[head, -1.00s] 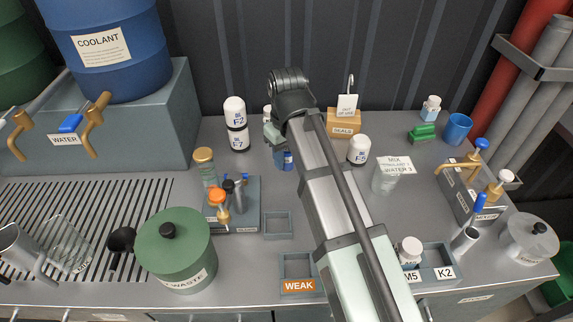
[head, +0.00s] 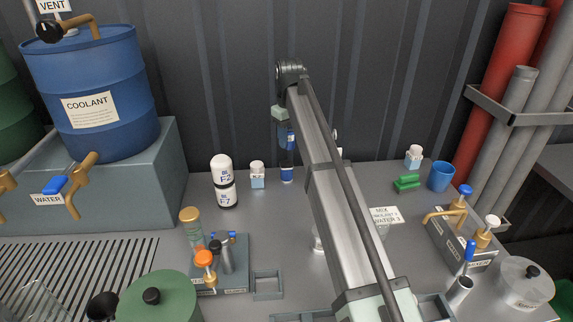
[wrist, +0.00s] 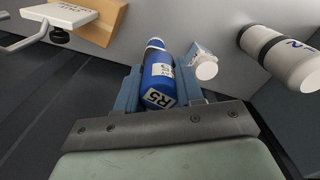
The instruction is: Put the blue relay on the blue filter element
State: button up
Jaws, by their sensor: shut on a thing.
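My gripper (wrist: 160,88) is shut on the blue relay (wrist: 158,99), which carries an R5 label. In the head view the gripper (head: 281,113) is high near the back wall, with the blue relay (head: 290,138) below it. The blue filter element (head: 287,176), with a pale band, stands on the bench straight under the relay in the picture. In the wrist view, blue with a white and dark end (wrist: 155,44) shows beyond the relay. I cannot tell whether relay and filter element touch.
A white-capped bottle (head: 257,176) stands close left of the filter element; it shows in the wrist view (wrist: 205,69). Left of it is the F2 canister (head: 222,168) on the F7 canister (head: 226,195). A wooden seals block (wrist: 98,22) is on the other side.

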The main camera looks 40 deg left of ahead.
jog(key=w+a+r+n, duration=0.1)
jog(key=w+a, duration=0.2)
jog(key=n, duration=0.2)
send_near(286, 163)
jog(key=shift+f, duration=2.95)
jog(key=shift+f, duration=0.15)
jog(key=o, duration=1)
jog(key=shift+o, duration=0.2)
notch_tip(286, 163, up, 12)
jog(key=shift+r, duration=0.2)
